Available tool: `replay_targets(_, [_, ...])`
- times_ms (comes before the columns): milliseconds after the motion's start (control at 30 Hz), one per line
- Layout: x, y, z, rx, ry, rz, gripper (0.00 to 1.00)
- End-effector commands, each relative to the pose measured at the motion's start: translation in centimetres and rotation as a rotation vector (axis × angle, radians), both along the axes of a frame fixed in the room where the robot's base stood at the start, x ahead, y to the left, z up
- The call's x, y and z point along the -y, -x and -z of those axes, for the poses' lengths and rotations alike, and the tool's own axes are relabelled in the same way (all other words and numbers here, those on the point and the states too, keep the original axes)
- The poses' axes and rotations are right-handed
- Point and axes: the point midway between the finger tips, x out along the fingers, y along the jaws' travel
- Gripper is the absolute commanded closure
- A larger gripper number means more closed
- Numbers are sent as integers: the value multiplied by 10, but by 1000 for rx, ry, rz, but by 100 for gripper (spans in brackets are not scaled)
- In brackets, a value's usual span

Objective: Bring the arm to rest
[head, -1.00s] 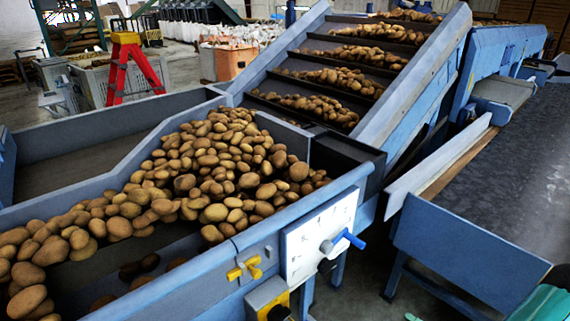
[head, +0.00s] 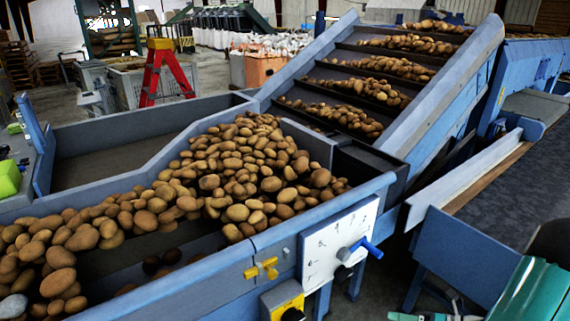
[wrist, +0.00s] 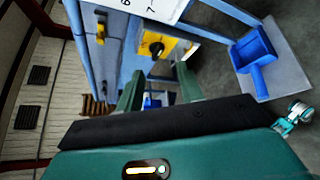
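My gripper (wrist: 158,78) shows in the wrist view with its two green fingers apart and nothing held between them. Beyond the fingers is a yellow box with a black knob (wrist: 154,47), under the white dial plate (wrist: 152,8). In the head view, a teal part of my arm (head: 528,290) shows at the lower right corner, to the right of the grader's front. The fingers are not visible there.
The blue grader trough (head: 150,295) holds many potatoes. The dial plate with a blue handle (head: 366,246) sticks out at its front. A sloped conveyor (head: 440,90) rises behind. A dark belt (head: 520,190) lies at right. A blue scoop-like object (wrist: 256,60) shows in the wrist view.

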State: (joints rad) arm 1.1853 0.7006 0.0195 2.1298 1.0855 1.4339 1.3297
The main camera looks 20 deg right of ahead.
Motion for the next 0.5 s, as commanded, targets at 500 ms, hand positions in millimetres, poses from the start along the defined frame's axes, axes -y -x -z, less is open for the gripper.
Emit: replay_targets(500, [-138,-15,-107,460,865,-983,63])
